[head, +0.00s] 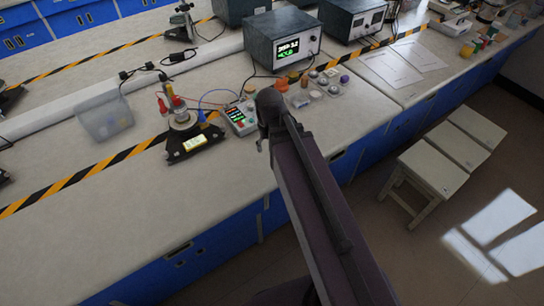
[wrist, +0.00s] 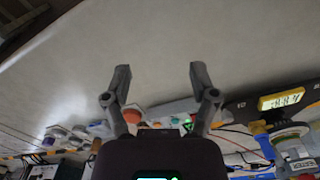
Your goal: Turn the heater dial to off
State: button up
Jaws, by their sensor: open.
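A small control box (head: 240,118) with coloured buttons sits just right of the heater, close to my gripper. Wires and bottles crowd behind the heater. A power unit (head: 283,42) stands farther back. A clear bin (head: 105,117) is at left. The front left tabletop is free.

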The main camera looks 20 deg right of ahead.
jog(key=shift+s+f+n, duration=0.15)
jog(key=shift+s+f, duration=0.05)
jog(key=shift+s, duration=0.55)
jog(key=shift+s+f+n, duration=0.15)
jog(key=shift+s, duration=0.6)
dwell(0.4)
